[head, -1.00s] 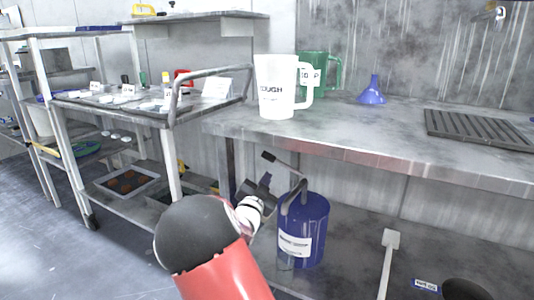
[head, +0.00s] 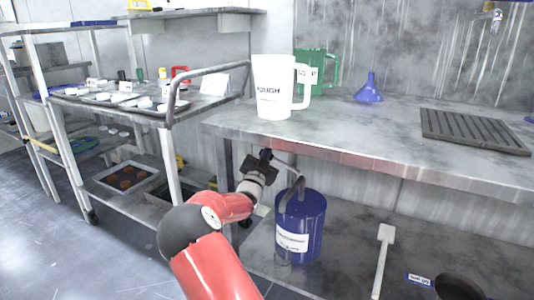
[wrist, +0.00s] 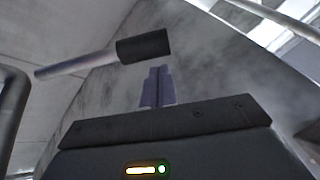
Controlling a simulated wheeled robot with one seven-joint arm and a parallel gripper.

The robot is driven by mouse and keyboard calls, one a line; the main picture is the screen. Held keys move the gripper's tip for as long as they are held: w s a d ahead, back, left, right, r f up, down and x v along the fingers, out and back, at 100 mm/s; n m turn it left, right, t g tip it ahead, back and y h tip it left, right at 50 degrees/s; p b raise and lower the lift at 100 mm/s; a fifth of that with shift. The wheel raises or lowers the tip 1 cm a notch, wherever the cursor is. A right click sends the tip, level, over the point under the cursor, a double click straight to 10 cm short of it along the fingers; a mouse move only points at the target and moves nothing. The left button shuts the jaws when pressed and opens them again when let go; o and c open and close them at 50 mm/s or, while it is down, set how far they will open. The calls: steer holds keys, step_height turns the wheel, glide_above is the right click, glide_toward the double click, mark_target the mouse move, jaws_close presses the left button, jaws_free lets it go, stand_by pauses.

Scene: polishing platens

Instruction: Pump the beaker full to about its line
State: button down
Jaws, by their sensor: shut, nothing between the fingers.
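A blue drum (head: 302,232) with a white label stands on the lower shelf. A grey curved pipe (head: 290,193) and a pump lever (head: 284,164) rise from its top. The lever's rod and black grip (wrist: 143,46) show in the wrist view. What looks like a clear beaker (head: 283,259) stands low at the drum's front; its line and level are too small to tell. My gripper (head: 264,157) is shut and empty, close by the lever's grip, which it partly hides. In the wrist view its fingertips (wrist: 157,72) are just below the grip; contact cannot be told.
On the bench are a white jug (head: 272,88), a green jug (head: 309,62), a blue funnel (head: 369,88) and a drain grate (head: 474,131). A cart (head: 170,124) is left.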

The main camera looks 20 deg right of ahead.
steer(key=shift+w+a+f, duration=0.15)
steer(key=shift+f, duration=0.25)
steer(key=shift+w+a+f, duration=0.1)
steer(key=shift+w+f, duration=0.05)
steer(key=shift+f, duration=0.2)
steer(key=f+n+t+y+b, duration=0.1)
steer(key=n+b, duration=0.1)
steer(key=a+f+n+t+y+b, duration=0.1)
steer(key=f+n+b, duration=0.1)
steer(key=b, duration=0.1)
steer(key=w+f+n+t+y+b, duration=0.1)
steer(key=n+b, duration=0.1)
steer(key=b, duration=0.1)
steer(key=shift+a+f+n, duration=0.35)
steer(key=shift+f+n, duration=0.05)
